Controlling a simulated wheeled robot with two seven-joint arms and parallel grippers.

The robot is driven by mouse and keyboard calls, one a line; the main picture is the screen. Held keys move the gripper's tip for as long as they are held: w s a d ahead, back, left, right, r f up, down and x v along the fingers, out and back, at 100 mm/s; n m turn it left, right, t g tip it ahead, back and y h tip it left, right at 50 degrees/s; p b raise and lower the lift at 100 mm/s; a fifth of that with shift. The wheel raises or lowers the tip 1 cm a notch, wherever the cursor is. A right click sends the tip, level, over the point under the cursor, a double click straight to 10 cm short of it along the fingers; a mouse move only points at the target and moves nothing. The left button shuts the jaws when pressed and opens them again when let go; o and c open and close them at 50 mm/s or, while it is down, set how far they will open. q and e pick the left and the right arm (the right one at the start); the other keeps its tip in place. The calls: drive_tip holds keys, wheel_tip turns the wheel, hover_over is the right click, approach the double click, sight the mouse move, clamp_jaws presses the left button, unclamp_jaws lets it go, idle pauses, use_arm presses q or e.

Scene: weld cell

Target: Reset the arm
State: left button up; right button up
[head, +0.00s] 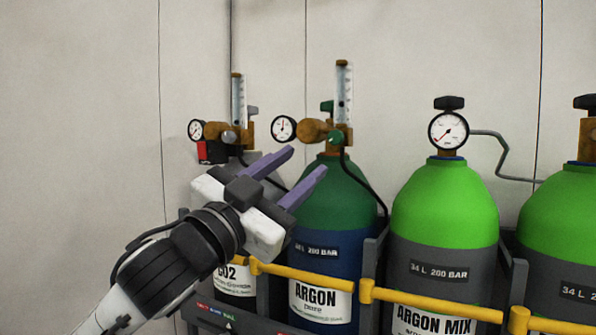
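My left arm comes in from the lower left. Its gripper (298,167) has two purple fingers spread apart with nothing between them, so it is open. It is raised in front of the cylinders, overlapping the CO2 cylinder (236,282) and the left edge of the dark green and blue argon cylinder (330,255) in the picture. I cannot tell whether it touches either one. The gripper and wrist hide much of the CO2 cylinder. My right gripper is not in view.
Two bright green argon mix cylinders (445,205) (567,215) stand to the right. Yellow bars (430,304) and grey rack posts hold the row. Brass regulators (318,131) with gauges and flow tubes sit on top. A pale wall (80,120) is behind; the left side is clear.

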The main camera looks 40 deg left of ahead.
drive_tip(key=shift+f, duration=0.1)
